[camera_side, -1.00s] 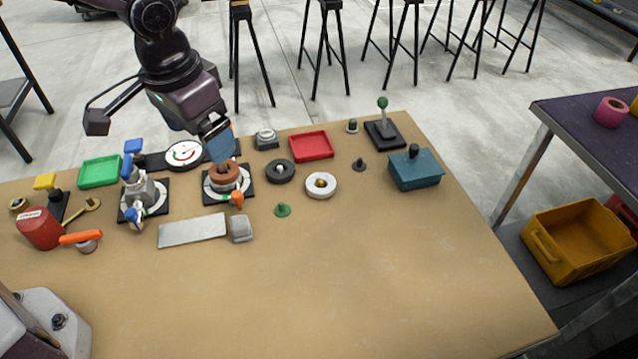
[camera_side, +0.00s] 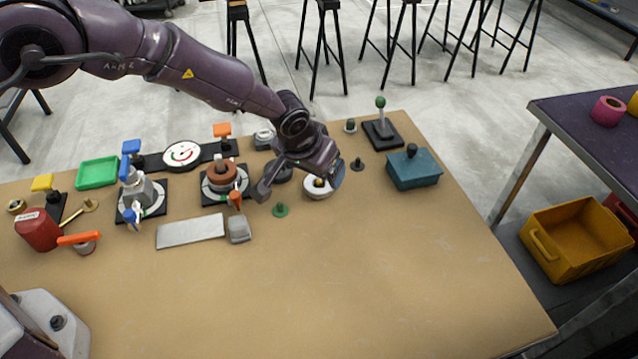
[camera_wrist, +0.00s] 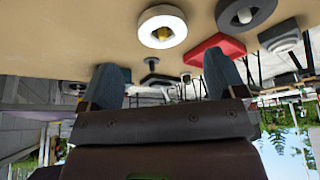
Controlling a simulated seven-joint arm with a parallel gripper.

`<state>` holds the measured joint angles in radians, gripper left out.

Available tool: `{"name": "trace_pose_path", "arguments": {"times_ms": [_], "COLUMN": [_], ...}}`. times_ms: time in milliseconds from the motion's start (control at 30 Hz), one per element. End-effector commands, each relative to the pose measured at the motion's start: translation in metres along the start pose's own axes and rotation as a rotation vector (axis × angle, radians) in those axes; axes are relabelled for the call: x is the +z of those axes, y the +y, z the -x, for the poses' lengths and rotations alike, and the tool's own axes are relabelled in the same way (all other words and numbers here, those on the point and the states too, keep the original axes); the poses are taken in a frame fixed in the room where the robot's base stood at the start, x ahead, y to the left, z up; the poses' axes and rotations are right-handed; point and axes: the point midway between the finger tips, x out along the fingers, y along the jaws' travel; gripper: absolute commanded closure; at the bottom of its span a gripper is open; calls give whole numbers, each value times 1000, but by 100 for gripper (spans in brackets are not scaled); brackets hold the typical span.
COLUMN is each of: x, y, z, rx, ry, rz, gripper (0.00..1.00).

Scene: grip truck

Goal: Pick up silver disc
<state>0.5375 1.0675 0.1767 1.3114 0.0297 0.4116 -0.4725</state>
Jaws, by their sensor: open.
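The silver disc (camera_side: 315,192) is a pale, nearly white ring with a brass-coloured knob in its centre. It lies flat on the brown table and is partly covered by my gripper in the side view. In the wrist view the disc (camera_wrist: 143,28) shows whole at the top, apart from the fingers. My gripper (camera_side: 337,175) is close by the disc at its upper right in the side view. In the wrist view my gripper (camera_wrist: 166,64) has two blue fingers spread wide with nothing between them.
A dark ring (camera_wrist: 262,14) and a red tray (camera_wrist: 212,47) are near the disc. A green knob (camera_side: 280,210), a small dark knob (camera_side: 357,165) and a teal box (camera_side: 414,168) stand around it. The front of the table is clear.

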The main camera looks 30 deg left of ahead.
Motion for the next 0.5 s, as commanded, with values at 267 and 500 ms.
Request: {"name": "trace_pose_path", "arguments": {"times_ms": [267, 500], "x": [3, 3], "y": [-4, -4], "z": [-29, -55], "rx": [-1, 0], "ry": [-3, -1], "rz": [0, 0], "gripper": [11, 11]}}
